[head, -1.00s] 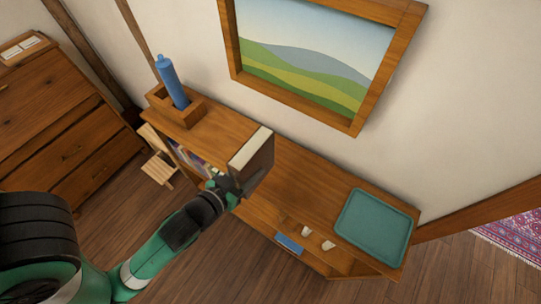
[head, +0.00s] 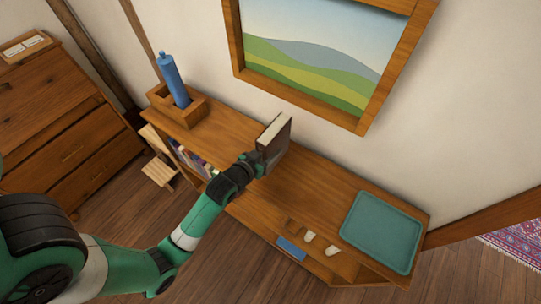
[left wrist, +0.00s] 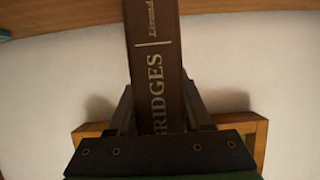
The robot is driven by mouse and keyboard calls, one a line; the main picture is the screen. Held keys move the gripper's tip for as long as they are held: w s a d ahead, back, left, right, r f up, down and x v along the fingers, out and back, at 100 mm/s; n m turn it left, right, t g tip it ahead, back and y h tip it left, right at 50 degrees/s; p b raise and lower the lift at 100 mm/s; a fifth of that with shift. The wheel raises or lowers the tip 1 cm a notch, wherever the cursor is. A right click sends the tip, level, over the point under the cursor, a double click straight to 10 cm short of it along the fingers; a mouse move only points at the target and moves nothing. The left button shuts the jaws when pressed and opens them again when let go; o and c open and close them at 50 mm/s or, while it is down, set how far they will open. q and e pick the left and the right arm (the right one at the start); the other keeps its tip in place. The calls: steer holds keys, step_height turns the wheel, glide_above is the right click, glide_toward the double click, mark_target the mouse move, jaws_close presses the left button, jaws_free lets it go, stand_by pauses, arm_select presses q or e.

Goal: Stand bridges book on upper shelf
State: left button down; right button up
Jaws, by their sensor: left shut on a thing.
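The bridges book (head: 275,142) is dark brown with pale pages and stands upright, slightly tilted in the picture, over the middle of the shelf unit's wooden top (head: 314,180). My left gripper (head: 258,163) is shut on it from the front, the spine side. In the left wrist view the spine (left wrist: 154,60) reads BRIDGES, with a dark finger on each side. The gripper hides the book's lower edge, so I cannot tell whether it touches the top. My right gripper is not in view.
A blue bottle (head: 172,80) stands in a wooden box (head: 158,100) at the top's left end. A teal tray (head: 381,232) lies at the right end. Books (head: 192,160) fill a lower compartment. A framed picture (head: 310,62) hangs on the wall behind. The top between book and tray is clear.

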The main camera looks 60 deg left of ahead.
arm_select(q)
steer(key=f, duration=0.2)
steer(key=shift+w+a+f, duration=0.2)
steer(key=shift+w+f, duration=0.05)
steer(key=shift+f, duration=0.45)
steer(key=shift+b, duration=0.3)
steer(key=shift+f, duration=0.15)
steer(key=shift+c, duration=1.6)
jaws_free()
steer(key=shift+f, duration=0.1)
